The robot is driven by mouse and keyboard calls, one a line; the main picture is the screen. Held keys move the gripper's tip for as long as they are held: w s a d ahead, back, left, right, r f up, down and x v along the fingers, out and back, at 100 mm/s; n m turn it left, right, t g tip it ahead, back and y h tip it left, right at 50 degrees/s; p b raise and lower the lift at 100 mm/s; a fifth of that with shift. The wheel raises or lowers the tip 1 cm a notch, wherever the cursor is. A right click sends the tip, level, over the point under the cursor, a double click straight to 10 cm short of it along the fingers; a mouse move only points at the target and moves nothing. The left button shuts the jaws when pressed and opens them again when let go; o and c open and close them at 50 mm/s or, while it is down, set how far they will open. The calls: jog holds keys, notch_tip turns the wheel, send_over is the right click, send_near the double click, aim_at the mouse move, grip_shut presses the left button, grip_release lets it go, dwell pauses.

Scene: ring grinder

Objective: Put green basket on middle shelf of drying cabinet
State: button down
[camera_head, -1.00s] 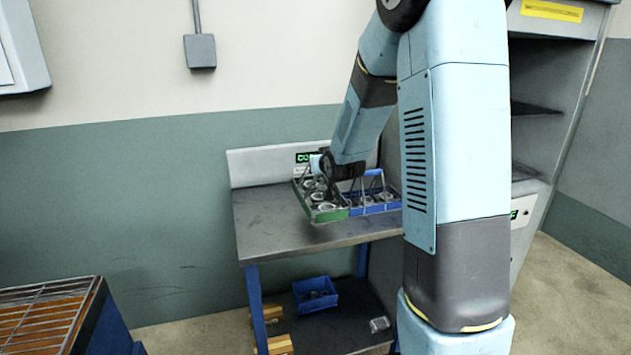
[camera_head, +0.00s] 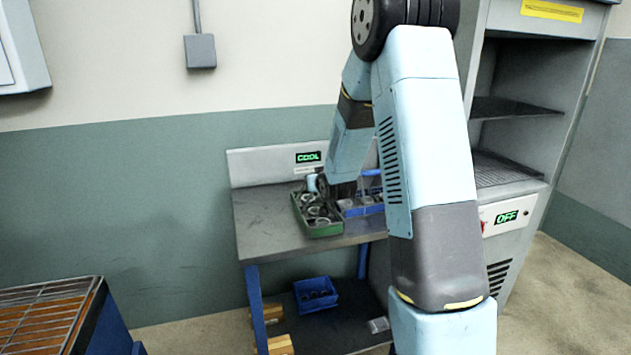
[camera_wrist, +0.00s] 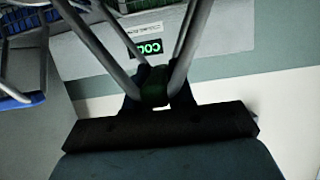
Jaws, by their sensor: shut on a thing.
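The green basket (camera_head: 327,230) holds several metal rings and is over the left part of the grey bench top in the head view. I cannot tell whether it touches the bench. My gripper (camera_wrist: 155,90) is shut on the basket's green handle grip in the wrist view, with metal handle bars running up from it. The drying cabinet (camera_head: 560,75) stands at the right, open in front. Its middle shelf (camera_head: 510,108) looks bare where it shows, and a lower rack (camera_head: 500,170) is below it.
A blue basket (camera_head: 362,205) stands on the bench (camera_head: 262,225) right beside the green one. A "COOL" display (camera_head: 308,157) is behind them. The cabinet's panel reads "OFF" (camera_head: 507,217). A blue bin (camera_head: 315,293) is on the bench's under-shelf. An orange-topped rack (camera_head: 45,315) is lower left.

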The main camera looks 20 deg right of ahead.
jog(key=c, duration=1.4)
grip_release()
jog(key=o, duration=0.4)
jog(key=shift+o, duration=0.2)
jog(key=shift+r, duration=0.1)
